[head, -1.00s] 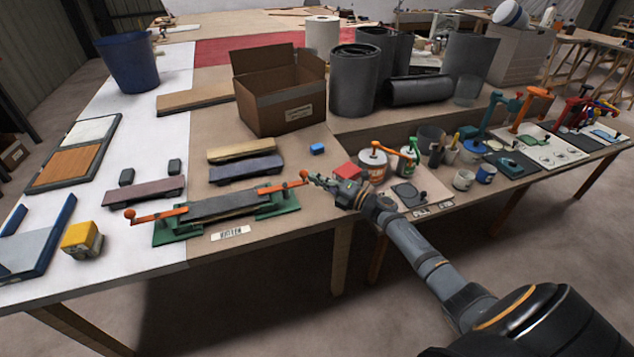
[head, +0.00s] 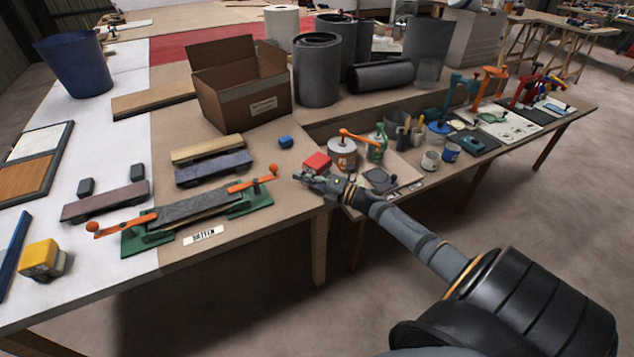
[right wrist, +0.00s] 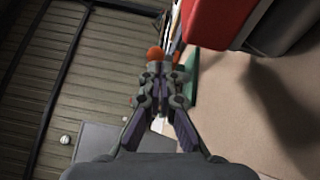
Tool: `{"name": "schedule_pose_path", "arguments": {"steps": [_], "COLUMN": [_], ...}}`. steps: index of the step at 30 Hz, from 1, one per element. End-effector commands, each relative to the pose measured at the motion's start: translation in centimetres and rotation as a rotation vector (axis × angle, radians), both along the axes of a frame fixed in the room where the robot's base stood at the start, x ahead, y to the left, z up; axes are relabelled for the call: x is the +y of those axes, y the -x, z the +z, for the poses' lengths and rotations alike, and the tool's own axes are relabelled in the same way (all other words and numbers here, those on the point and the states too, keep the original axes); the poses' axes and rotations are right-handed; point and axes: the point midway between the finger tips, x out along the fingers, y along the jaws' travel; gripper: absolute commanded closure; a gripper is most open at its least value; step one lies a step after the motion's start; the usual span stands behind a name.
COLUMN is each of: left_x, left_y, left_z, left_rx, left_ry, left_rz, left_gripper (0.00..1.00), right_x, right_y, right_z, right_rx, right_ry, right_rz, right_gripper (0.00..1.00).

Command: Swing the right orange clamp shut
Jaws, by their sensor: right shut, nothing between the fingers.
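The right orange clamp (head: 253,180) is a lever with a ball end, on the right green base (head: 250,203). It points outward to the right and slightly up. The left orange clamp (head: 125,225) points outward to the left on its own green base. A dark grey batten (head: 195,208) lies between them. My right gripper (head: 300,177) is shut and empty, just right of the right clamp's ball, with a small gap. In the right wrist view the orange ball (right wrist: 155,53) shows just beyond the closed fingertips (right wrist: 158,72). My left gripper is not in view.
A red block (head: 317,162) stands close behind my right gripper; it looms large in the right wrist view (right wrist: 212,20). A blue block (head: 286,142) lies farther back. Cans (head: 342,153) stand to the right. A label plate (head: 203,235) lies in front of the batten.

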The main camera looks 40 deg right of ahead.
Motion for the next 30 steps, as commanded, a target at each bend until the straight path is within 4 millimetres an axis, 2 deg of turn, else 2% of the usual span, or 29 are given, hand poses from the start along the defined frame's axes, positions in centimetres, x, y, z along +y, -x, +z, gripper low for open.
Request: {"name": "schedule_pose_path", "arguments": {"steps": [3, 10, 15, 30], "left_x": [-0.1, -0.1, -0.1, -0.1], "left_y": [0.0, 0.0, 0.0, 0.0], "left_z": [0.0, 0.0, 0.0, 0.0], "left_rx": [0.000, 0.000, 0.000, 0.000], "left_ry": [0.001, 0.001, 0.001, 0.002], "left_rz": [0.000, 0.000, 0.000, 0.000], "left_gripper": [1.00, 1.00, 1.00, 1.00], "right_x": [-1.3, -2.7, -3.0, -3.0], "right_y": [2.7, 5.6, 6.2, 6.2], "right_z": [-0.4, -0.4, -0.4, -0.3], "right_rx": [0.007, 0.004, 0.001, 0.000], "right_ry": [0.006, 0.003, 0.001, 0.000], "right_rz": [0.003, 0.002, 0.001, 0.000], "right_gripper": [1.00, 1.00, 1.00, 1.00]}}
